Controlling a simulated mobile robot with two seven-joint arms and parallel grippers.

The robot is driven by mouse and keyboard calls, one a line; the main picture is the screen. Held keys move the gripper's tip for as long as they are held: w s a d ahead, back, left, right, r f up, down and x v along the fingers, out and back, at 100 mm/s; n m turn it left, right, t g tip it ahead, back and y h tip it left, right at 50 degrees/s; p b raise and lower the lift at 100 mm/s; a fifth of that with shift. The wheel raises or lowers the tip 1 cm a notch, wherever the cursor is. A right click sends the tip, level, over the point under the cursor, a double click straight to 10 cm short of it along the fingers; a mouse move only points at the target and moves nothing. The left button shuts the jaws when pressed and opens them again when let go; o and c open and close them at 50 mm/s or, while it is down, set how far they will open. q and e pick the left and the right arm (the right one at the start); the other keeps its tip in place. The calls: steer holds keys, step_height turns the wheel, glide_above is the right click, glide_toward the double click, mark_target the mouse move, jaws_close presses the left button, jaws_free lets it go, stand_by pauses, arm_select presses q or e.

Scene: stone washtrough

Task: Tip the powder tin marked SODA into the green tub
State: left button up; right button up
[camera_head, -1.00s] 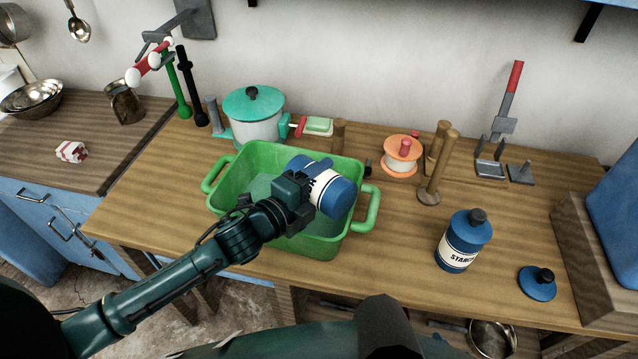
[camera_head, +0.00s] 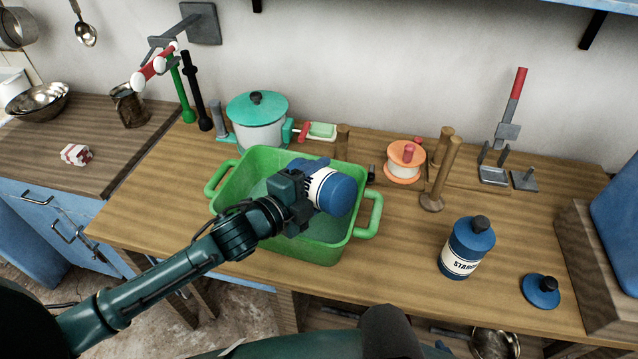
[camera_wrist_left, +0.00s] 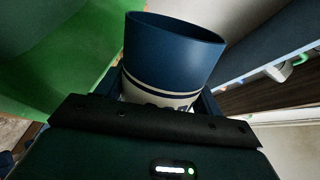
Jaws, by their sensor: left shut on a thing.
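My left gripper (camera_head: 297,204) is shut on a blue tin (camera_head: 338,193) with a white label band. It holds the tin over the right half of the green tub (camera_head: 226,185), above the rim. The tin lies tipped well over on its side. The gripper covers most of its label, so I cannot read the marking. The tin (camera_wrist_left: 172,50) also shows in the left wrist view, with the green tub (camera_wrist_left: 60,60) beside it. I see no powder falling. The inside of the tub is partly hidden by the gripper and tin. My right gripper is not in view.
A blue tin marked as starch (camera_head: 467,247) stands capped on the right of the table. A loose blue lid (camera_head: 540,291) with a black knob lies beside it. A teal-lidded pot (camera_head: 258,120) stands behind the tub. Wooden pegs (camera_head: 441,173) rise right of it.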

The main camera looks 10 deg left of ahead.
arm_select(q)
steer(key=shift+w+a+r+n+h, duration=0.3)
steer(key=shift+a+r+n, duration=0.15)
steer(key=shift+n, duration=0.45)
stand_by(0.7)
